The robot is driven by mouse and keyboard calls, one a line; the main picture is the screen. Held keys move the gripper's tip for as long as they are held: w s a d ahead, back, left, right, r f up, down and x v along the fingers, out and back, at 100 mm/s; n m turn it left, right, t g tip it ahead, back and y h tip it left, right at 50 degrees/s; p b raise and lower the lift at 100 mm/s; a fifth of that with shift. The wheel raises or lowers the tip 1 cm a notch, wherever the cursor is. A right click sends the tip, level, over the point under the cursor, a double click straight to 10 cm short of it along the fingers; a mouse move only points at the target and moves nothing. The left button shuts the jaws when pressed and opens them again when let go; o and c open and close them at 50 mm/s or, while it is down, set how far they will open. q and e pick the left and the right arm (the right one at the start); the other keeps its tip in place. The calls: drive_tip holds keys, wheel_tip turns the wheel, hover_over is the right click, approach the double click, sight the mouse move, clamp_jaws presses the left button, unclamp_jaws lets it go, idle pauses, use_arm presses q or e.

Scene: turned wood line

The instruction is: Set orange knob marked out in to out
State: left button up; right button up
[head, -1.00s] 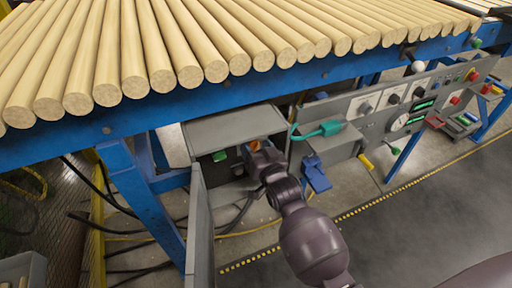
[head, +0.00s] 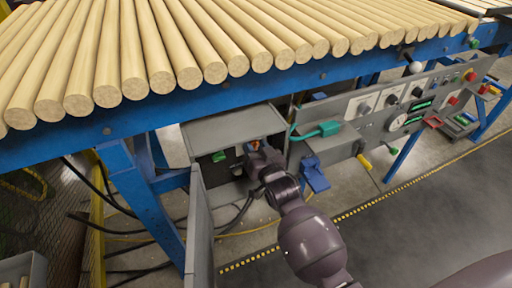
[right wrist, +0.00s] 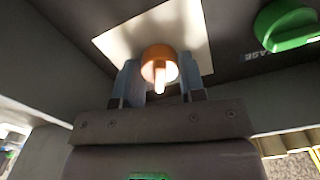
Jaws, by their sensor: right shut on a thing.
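The orange knob (right wrist: 158,66) sits on a pale plate (right wrist: 190,25) inside the grey box and shows in the right wrist view between my fingers. Its pale pointer bar faces toward the gripper. The plate's markings cannot be read. My right gripper (right wrist: 158,82) is shut on the orange knob, one finger on each side. In the head view my right gripper (head: 256,152) reaches into the open grey box (head: 225,130), and it hides most of the knob. My left gripper is not in view.
A green knob (right wrist: 287,25) is beside the orange one on the same panel. The box's open door (head: 200,225) hangs at the left of my arm. Wooden rods (head: 160,60) lie above.

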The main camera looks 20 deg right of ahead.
drive_tip(key=shift+r+n+p, duration=0.25)
drive_tip(key=shift+n+p, duration=0.3)
drive_tip(key=shift+n, duration=0.55)
drive_tip(key=n+p, duration=0.1)
drive_tip(key=n, duration=0.2)
drive_tip(key=shift+n, duration=0.3)
drive_tip(key=shift+f+n+p, duration=0.15)
drive_tip(key=shift+n+p, duration=0.15)
drive_tip(key=shift+n, duration=1.6)
drive_tip(key=shift+f+n, duration=0.1)
drive_tip(key=shift+n, duration=0.7)
drive_tip(key=o, duration=0.9)
